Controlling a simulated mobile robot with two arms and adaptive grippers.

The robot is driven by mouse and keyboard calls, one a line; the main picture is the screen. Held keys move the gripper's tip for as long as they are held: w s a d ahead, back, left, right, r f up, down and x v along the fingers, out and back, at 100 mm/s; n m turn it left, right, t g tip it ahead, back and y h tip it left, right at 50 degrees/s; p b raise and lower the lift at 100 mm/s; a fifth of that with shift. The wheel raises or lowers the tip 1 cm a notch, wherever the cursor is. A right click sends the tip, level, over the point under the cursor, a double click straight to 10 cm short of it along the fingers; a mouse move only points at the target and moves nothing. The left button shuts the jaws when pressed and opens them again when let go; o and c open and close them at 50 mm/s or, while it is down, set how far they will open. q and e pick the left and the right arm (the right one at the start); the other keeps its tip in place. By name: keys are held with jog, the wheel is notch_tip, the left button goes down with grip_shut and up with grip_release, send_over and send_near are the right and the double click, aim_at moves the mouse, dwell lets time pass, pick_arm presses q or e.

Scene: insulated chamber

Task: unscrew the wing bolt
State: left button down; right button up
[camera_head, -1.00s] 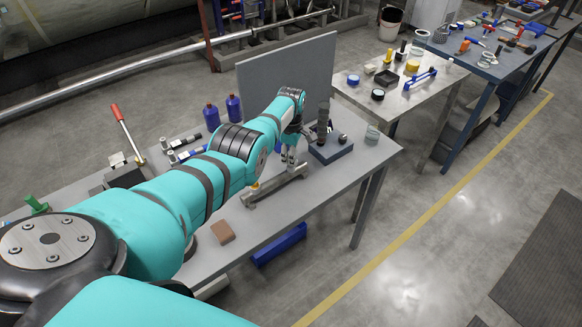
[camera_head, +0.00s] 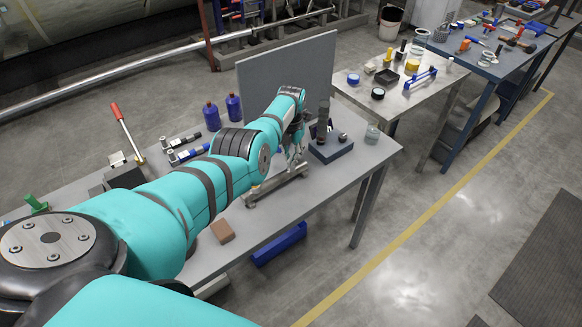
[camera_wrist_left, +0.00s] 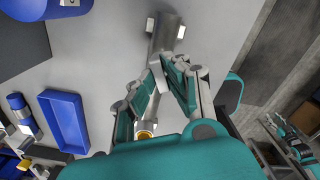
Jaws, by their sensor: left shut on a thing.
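A grey metal fixture (camera_head: 277,187), a bar with raised ends, lies on the table near its front edge. It also shows in the wrist view (camera_wrist_left: 166,36), running down under my gripper. My left gripper (camera_head: 298,166) is over the fixture, pointing down. In the wrist view its two fingers (camera_wrist_left: 168,74) close in on a light grey flat piece, the wing bolt (camera_wrist_left: 158,77), and are shut on it. The fingers hide part of the bolt, so its seat in the fixture is hidden. A brass-coloured end (camera_wrist_left: 145,131) shows lower on the fixture. My right gripper is not in view.
A dark block with cylinders (camera_head: 331,150) stands just right of my gripper. A grey upright panel (camera_head: 290,72) rises behind. Blue bottles (camera_head: 212,117) stand behind the arm.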

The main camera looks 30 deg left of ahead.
aim_at(291, 158)
pick_arm(q)
jog(key=c, duration=1.6)
grip_release()
jog(key=shift+r, duration=0.15)
notch_tip(291, 158, up, 5)
jog(key=p, duration=0.4)
jog(key=shift+f, duration=0.2)
